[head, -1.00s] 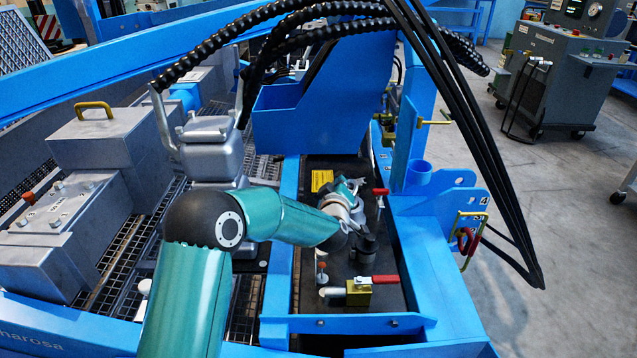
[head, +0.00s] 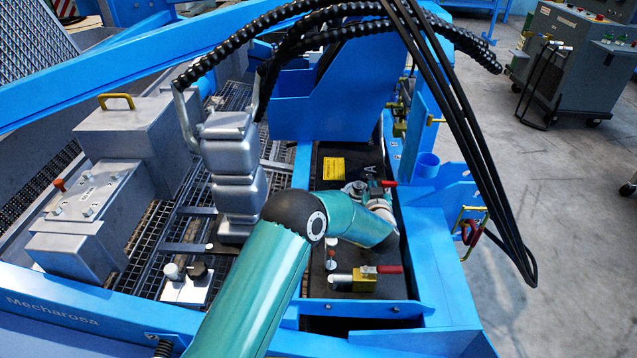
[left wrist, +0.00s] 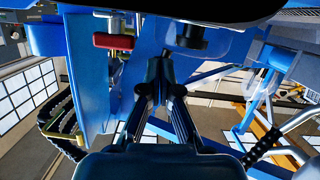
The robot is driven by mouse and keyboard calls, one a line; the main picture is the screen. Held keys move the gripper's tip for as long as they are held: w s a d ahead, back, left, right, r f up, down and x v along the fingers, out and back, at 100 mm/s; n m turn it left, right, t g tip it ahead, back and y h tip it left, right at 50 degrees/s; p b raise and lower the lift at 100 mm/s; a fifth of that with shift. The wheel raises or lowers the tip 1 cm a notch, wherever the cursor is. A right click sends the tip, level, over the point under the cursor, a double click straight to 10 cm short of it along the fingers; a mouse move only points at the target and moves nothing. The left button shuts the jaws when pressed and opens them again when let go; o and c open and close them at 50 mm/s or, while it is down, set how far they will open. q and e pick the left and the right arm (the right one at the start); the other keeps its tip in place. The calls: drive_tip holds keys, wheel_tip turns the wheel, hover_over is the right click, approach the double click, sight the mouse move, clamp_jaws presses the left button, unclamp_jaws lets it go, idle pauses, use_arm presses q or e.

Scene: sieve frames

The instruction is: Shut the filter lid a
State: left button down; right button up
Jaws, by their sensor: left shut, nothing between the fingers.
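I cannot clearly pick out filter lid a. In the left wrist view a dark round fitting (left wrist: 190,42) with a shaft above it lies just past my fingertips; I cannot tell whether it is the lid or whether I touch it. My left gripper (left wrist: 164,72) is shut and empty, its dark fingers together. My right gripper is not in view.
A brass valve with a red handle (head: 388,269) stands in front of my forearm. Another red handle (left wrist: 113,42) shows in the left wrist view. A blue frame wall (head: 425,235) bounds the right side. Black hoses (head: 468,130) hang at the right. A grey stacked block (head: 232,180) stands left.

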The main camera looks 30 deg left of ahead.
use_arm(q)
drive_tip(key=shift+d+f, duration=0.15)
drive_tip(key=shift+f, duration=0.05)
idle(0.4)
drive_tip(key=shift+r, duration=0.1)
drive_tip(key=s+d+r+p, duration=0.3)
drive_tip(key=s+r, duration=0.3)
drive_tip(key=s, duration=0.2)
drive_tip(key=shift+s+d+r, duration=0.15)
drive_tip(key=shift+d+r, duration=0.05)
drive_tip(key=shift+d, duration=0.7)
